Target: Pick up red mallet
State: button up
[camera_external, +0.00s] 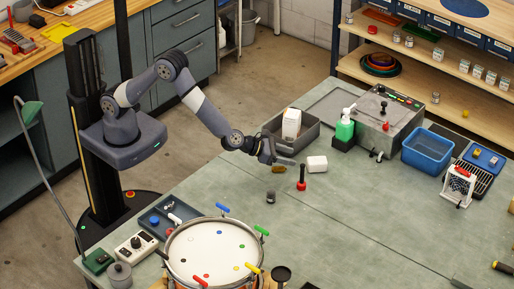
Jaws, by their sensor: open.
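A red-handled piece (200,281) also lies at the near rim of the drum (212,250). My gripper (290,158) is open, with its fingers pointing right above the bench. It is apart from the red upright item, and nothing shows between its fingers.
A white block (317,164) and a brown piece (278,169) lie close to my gripper. A grey tray (273,124) with a white container and a green bottle (345,130) stand behind. A dark cylinder (270,197) stands nearer the drum. The bench's right middle is clear.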

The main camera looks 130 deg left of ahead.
aim_at(299, 182)
jog(key=d+p, duration=0.1)
jog(key=d, duration=0.1)
jog(key=d+m+t+h, duration=0.1)
jog(key=d, duration=0.2)
jog(key=w+d+m+h+p, duration=0.1)
jog(key=d, duration=0.1)
jog(key=shift+d+f+t+p, duration=0.2)
jog(key=shift+t+p, duration=0.1)
jog(key=shift+t, duration=0.1)
jog(key=shift+w+d+f+m, duration=0.1)
jog(key=shift+d+f+m, duration=0.1)
jog(key=shift+d+m, duration=0.1)
jog(key=shift+h, duration=0.4)
jog(key=p+x, duration=0.1)
jog(key=x, duration=0.4)
jog(key=shift+w+p, duration=0.1)
jog(key=shift+p, duration=0.2)
jog(key=shift+w+a+f+p, duration=0.2)
jog(key=shift+w+p, duration=0.3)
jog(key=shift+w, duration=0.05)
jog(key=shift+p+x, duration=0.95)
jog(key=shift+x, duration=1.15)
jog(key=shift+d+f, duration=0.1)
jog(key=shift+d, duration=0.05)
jog(key=c, duration=1)
